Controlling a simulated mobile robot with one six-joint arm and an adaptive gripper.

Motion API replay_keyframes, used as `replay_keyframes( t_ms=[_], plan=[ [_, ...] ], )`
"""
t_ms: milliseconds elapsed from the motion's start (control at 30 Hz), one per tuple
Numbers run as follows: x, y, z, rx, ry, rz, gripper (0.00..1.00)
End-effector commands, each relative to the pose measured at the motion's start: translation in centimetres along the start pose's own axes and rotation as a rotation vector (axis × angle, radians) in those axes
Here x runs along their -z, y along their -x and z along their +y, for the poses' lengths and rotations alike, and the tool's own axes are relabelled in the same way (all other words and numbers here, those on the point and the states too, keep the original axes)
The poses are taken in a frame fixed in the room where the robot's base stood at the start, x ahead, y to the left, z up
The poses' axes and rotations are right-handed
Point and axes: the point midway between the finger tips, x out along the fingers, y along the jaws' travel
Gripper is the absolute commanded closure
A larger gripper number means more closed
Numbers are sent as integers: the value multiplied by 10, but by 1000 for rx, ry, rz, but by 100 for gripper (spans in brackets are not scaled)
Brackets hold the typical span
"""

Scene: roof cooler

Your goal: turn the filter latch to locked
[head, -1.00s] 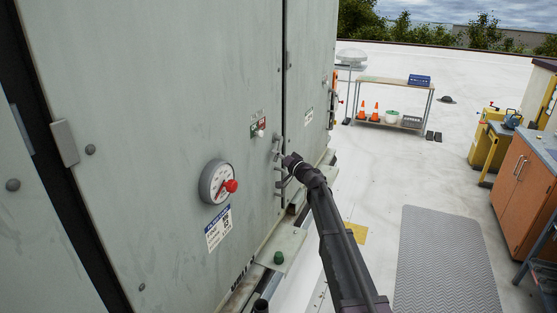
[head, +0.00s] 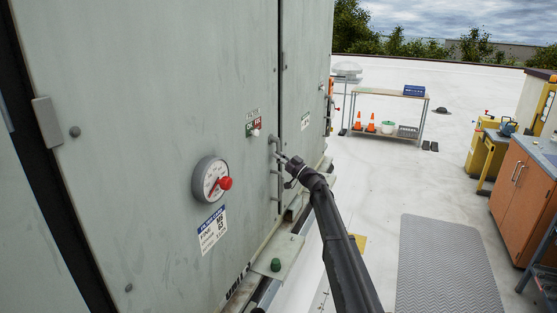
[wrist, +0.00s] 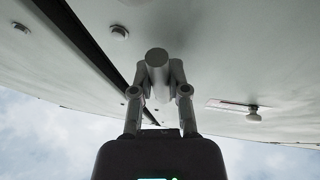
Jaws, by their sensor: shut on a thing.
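A small plate with green and red fields and a pale knob (head: 256,132) is on the grey cabinet door, left of the door edge; I take it for the filter latch. The plate and knob (wrist: 253,115) also show at the right in the wrist view. Its exact setting is too small to read. My gripper (head: 285,162) is at the door's grey bar handle (head: 275,166), right of and below the plate. In the wrist view my gripper (wrist: 158,82) is shut on the round grey bar (wrist: 157,60), apart from the knob.
A round dial with a red knob (head: 225,183) is on the door left of my arm, above a blue-and-white label (head: 212,230). A ledge with a green button (head: 276,264) juts out below.

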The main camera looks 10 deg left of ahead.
Motion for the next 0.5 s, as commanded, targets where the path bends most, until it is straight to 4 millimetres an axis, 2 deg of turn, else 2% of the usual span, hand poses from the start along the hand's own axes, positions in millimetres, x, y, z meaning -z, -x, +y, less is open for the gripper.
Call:
replay_keyframes(
  t_ms=[500],
  plan=[
    [0, 0, 5, 14, 42, 12, 100]
  ],
)
